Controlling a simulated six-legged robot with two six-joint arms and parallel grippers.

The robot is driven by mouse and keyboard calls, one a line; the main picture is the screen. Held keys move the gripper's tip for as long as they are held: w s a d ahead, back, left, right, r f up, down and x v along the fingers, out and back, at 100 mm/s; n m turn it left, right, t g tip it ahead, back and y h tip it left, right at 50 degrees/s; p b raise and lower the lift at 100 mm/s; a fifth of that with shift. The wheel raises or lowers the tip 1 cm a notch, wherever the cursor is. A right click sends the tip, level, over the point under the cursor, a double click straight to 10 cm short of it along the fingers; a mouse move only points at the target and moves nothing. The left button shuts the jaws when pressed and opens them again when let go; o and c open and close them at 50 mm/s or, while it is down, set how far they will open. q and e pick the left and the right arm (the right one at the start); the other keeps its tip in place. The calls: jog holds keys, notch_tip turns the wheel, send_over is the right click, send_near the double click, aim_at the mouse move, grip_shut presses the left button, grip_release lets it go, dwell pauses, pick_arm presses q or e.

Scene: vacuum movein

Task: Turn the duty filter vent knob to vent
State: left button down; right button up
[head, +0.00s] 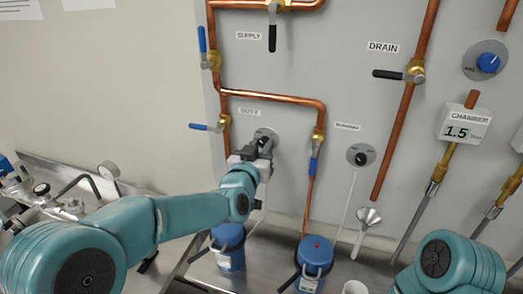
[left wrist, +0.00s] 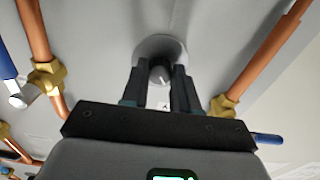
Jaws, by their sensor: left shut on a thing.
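The duty filter vent knob (left wrist: 160,72) is a small dark knob with a pale pointer line on a round grey plate (head: 266,132) on the wall panel, just below the DUTY label (head: 250,111). My left gripper (head: 264,146) reaches up to it, and its fingers cover most of the knob in the head view. In the left wrist view the two dark fingers (left wrist: 161,85) stand on either side of the knob, shut on it. The exact setting of the pointer is hard to read. My right gripper is out of view; only part of the right arm shows at lower right.
Copper pipes with blue-handled valves (head: 225,122) flank the knob, one on each side. A similar knob (head: 360,155) sits farther right on the panel.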

pick_arm(q)
jog(key=m+b, duration=0.1)
jog(key=m, duration=0.1)
jog(key=shift+f+m+b, duration=0.1)
jog(key=shift+m+b, duration=0.2)
jog(key=m, duration=0.3)
jog(key=shift+m+b, duration=0.3)
jog(key=shift+b, duration=0.1)
jog(key=m, duration=0.4)
jog(key=shift+m, duration=0.3)
jog(key=m, duration=0.5)
jog(key=shift+m+p, duration=0.3)
jog(key=shift+p, duration=0.1)
jog(key=c, duration=0.8)
grip_release()
jog(key=shift+c, duration=0.2)
jog(key=shift+s, duration=0.1)
